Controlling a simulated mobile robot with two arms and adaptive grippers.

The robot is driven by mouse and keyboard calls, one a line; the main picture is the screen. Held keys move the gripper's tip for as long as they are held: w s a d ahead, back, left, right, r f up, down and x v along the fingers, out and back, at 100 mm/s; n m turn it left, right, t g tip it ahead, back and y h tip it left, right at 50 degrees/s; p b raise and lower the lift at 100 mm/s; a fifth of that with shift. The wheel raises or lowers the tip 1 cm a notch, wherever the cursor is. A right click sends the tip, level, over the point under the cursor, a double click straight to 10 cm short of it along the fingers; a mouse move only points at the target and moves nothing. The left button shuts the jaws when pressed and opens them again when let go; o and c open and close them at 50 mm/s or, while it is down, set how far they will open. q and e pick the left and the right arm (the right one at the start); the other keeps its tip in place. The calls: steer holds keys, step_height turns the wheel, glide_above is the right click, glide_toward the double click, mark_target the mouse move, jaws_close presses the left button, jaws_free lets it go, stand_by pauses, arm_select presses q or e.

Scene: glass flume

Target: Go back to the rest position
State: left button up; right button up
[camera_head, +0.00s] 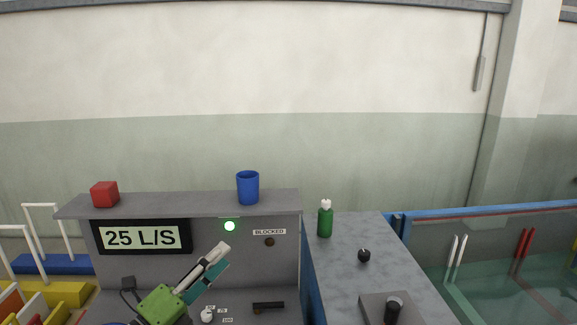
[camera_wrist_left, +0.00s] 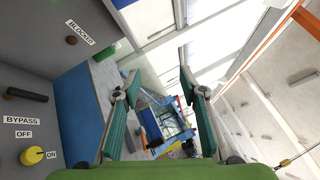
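My left gripper (camera_head: 223,258) is in front of the grey control panel (camera_head: 283,262) in the head view, pointing up and to the right. In the left wrist view its two fingers (camera_wrist_left: 160,76) stand well apart with nothing between them. It is open and appears to touch nothing. My right gripper shows in neither view.
A green bottle (camera_head: 325,220) stands beside the glass flume (camera_head: 500,270).

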arm_select(q)
steer(key=s+a+f+n+g+y, duration=0.2)
steer(key=s+a+f+n+y, duration=0.15)
steer(key=f+n, duration=0.35)
steer(key=s+a+f+n+g+y, duration=0.1)
steer(key=s+a+f+n+y, duration=0.25)
steer(key=f+n+y, duration=0.35)
steer(key=s+a+f+n+g+y, duration=0.2)
steer(key=s+a+f+n+y, duration=0.1)
steer(key=s+f+n, duration=0.4)
steer(key=s+d+f+n+g+h, duration=0.1)
steer(key=s+d+f+n+g, duration=0.25)
steer(key=s, duration=0.55)
steer(key=s+d+f+n+g+h, duration=0.1)
steer(key=s+f+n+g, duration=0.2)
steer(key=s+f+g, duration=0.5)
steer(key=s+f+t+b, duration=0.1)
steer(key=s+f+b, duration=0.2)
steer(key=f, duration=1.3)
steer(key=s+f+t+b, duration=0.1)
steer(key=s+f+b, duration=0.15)
steer(key=f, duration=1.35)
steer(key=s+a+f+g+b, duration=0.1)
steer(key=s+a+f+b, duration=0.2)
steer(key=s+f, duration=1.3)
step_height(320, 180, down, 3)
steer(key=shift+f+m+b, duration=0.2)
steer(key=shift+m+b, duration=0.25)
steer(key=shift+b, duration=0.75)
